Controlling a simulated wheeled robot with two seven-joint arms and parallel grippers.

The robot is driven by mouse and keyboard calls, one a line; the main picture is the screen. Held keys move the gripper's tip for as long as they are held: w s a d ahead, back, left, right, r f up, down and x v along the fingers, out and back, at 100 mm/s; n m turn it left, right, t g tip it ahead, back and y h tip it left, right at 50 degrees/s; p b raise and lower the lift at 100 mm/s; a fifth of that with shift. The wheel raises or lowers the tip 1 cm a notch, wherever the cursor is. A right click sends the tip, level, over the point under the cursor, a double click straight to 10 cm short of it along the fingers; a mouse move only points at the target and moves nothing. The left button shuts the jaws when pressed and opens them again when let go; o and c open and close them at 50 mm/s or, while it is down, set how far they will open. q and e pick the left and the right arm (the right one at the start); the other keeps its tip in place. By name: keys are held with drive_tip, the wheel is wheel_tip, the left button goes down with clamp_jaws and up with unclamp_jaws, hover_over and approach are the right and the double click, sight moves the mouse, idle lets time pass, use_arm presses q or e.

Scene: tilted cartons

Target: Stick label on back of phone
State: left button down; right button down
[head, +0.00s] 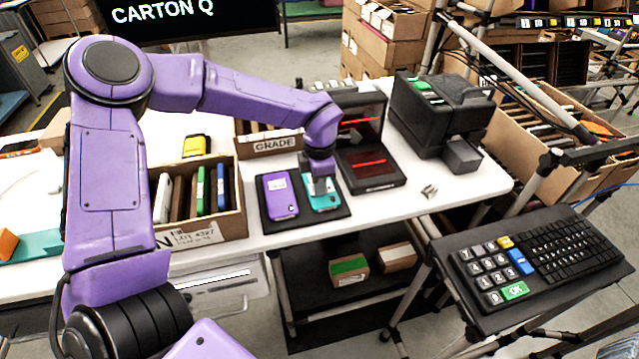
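A purple phone (279,197) and a teal phone (327,203) lie side by side on a black mat (285,224) on the white table. My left arm reaches over from the left, and my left gripper (321,187) points down at the upper part of the teal phone, touching or just above it. Its fingers are small and partly hidden by the wrist, so I cannot tell whether they are open or shut. My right gripper is out of view.
A carton of upright phones (218,222) stands left of the mat. A box marked GRADE (271,145) and a black stand with red lines (370,168) are behind it. A black machine (440,110) stands at the right, a keypad (505,270) in front. The table's front right is mostly clear.

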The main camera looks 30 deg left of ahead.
use_arm(q)
drive_tip(key=shift+f, duration=0.1)
idle(0.3)
drive_tip(key=c, duration=1.3)
unclamp_jaws()
wheel_tip(320, 180, up, 17)
drive_tip(key=p, duration=0.5)
drive_tip(key=shift+f+p, duration=0.2)
drive_tip(key=shift+p, duration=0.2)
